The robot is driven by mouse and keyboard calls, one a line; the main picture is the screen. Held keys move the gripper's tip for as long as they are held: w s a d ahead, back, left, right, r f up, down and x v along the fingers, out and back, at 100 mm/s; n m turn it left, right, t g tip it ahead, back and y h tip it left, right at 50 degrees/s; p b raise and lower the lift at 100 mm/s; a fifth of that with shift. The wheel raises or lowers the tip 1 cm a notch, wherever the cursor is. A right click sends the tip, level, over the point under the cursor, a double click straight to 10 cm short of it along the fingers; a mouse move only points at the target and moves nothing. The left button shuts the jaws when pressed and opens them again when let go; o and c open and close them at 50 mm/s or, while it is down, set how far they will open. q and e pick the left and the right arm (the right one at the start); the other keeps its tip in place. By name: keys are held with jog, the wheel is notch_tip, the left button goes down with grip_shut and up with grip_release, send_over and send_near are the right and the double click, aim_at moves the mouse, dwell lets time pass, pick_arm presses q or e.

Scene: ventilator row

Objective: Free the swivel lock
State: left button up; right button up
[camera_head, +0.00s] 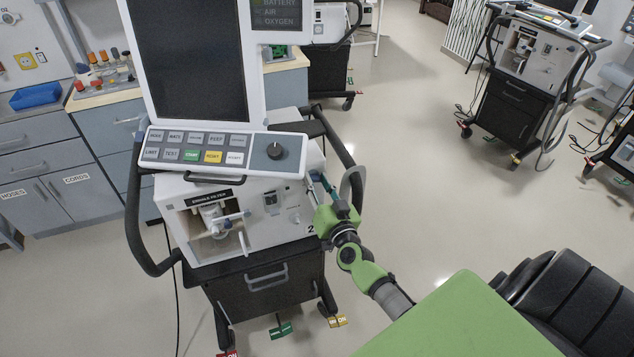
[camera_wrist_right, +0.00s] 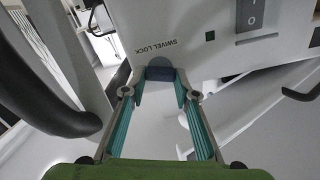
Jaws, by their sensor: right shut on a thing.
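The swivel lock (camera_wrist_right: 160,73) shows in the right wrist view as a small dark blue-grey tab on the ventilator's white housing (camera_wrist_right: 205,25), by the printed words SWIVEL LOCK. My right gripper (camera_wrist_right: 160,90) is shut on it, with a teal-padded finger on each side. In the head view my right gripper (camera_head: 324,186) reaches the right side of the near ventilator (camera_head: 265,225). The lock itself is hidden there. My left gripper is in neither view.
The ventilator's black handle rails (camera_head: 137,215) curve around both sides, one close to my right gripper. Its screen and button panel (camera_head: 222,150) stand above. Cabinets (camera_head: 60,195) line the left. Another ventilator (camera_head: 525,85) stands at the back right. The floor between is clear.

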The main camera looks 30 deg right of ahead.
jog(key=m, duration=0.3)
jog(key=shift+d+m, duration=0.1)
jog(key=shift+m, duration=0.3)
jog(key=m+b, duration=0.1)
jog(key=m, duration=0.2)
jog(key=shift+f+m, duration=0.15)
jog(key=shift+m, duration=0.15)
jog(key=m+b, duration=0.1)
jog(key=m, duration=0.2)
jog(key=shift+m, duration=0.3)
jog(key=shift+d+f+m+b, duration=0.1)
jog(key=shift+m+b, duration=0.25)
jog(key=shift+m, duration=1.25)
jog(key=o, duration=1.1)
